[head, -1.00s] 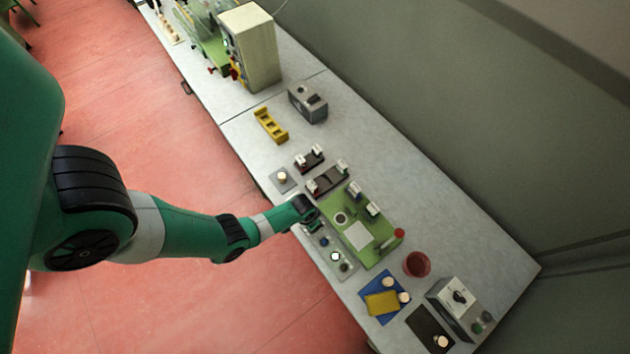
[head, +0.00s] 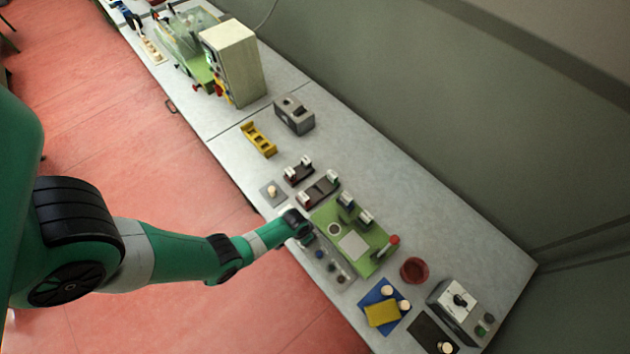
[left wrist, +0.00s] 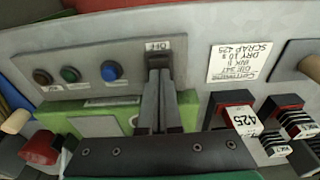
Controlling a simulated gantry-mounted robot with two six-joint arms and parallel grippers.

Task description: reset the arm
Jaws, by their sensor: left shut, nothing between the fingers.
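My left gripper (head: 304,232) is at the front edge of the bench, over the near end of a grey button panel (head: 325,258). In the left wrist view my left gripper (left wrist: 159,122) is shut and empty, its fingertips near a dark switch marked OFF (left wrist: 158,62). I cannot tell whether they touch it. Cork stoppers show on a small grey pad (head: 272,190), on a blue mat (head: 388,290) and on a dark pad (head: 446,348). The left wrist view also shows cork-coloured pieces at its left edge (left wrist: 15,121) and right edge (left wrist: 312,68). My right gripper is not in view.
A green fixture (head: 353,243) with a red knob stands beside the panel. A red bowl (head: 414,270) and a grey control box (head: 461,305) stand right of it. A yellow holder (head: 259,139) and a grey block (head: 294,115) stand farther back. Bare bench lies along the wall side.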

